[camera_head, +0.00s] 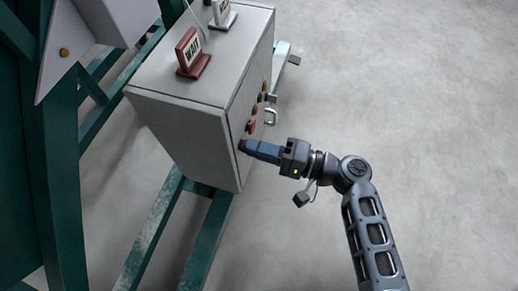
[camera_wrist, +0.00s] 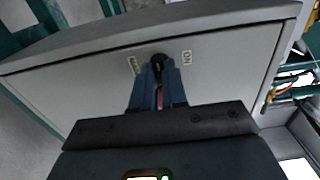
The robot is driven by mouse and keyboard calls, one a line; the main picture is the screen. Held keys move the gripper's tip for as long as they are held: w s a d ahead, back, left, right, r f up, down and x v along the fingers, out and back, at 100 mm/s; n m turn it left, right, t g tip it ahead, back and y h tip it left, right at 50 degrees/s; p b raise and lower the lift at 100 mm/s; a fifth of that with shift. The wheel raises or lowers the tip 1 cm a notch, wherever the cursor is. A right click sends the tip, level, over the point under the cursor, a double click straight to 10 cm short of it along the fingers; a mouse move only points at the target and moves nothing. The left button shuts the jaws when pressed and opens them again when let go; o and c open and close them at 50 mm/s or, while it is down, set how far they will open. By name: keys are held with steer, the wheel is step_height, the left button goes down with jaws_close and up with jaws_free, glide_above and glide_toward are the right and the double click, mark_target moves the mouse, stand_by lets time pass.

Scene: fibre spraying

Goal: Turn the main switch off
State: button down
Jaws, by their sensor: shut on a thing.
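The main switch (camera_wrist: 158,60) is a dark rotary knob on the grey front panel of the control box (camera_head: 175,115). In the wrist view an "ON" label (camera_wrist: 187,57) is to its right and a second, tilted label (camera_wrist: 134,65) to its left. My gripper (camera_head: 247,147) reaches the lower front of the box from the right. In the wrist view its blue fingers are shut on the switch, one on each side. The fingers hide much of the knob, so its exact angle is hard to tell.
A red button (camera_head: 251,127), other buttons and a metal handle (camera_head: 271,116) sit farther along the same panel. A red "WAIT" sign (camera_head: 192,53) and a white sign (camera_head: 222,14) stand on the box. Green frame beams (camera_head: 62,150) are at left. The floor at right is clear.

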stand_by(0.5)
steer(key=c, duration=1.2)
jaws_free()
steer(key=shift+o, duration=0.2)
steer(key=p+v, duration=0.2)
steer(key=v, duration=0.6)
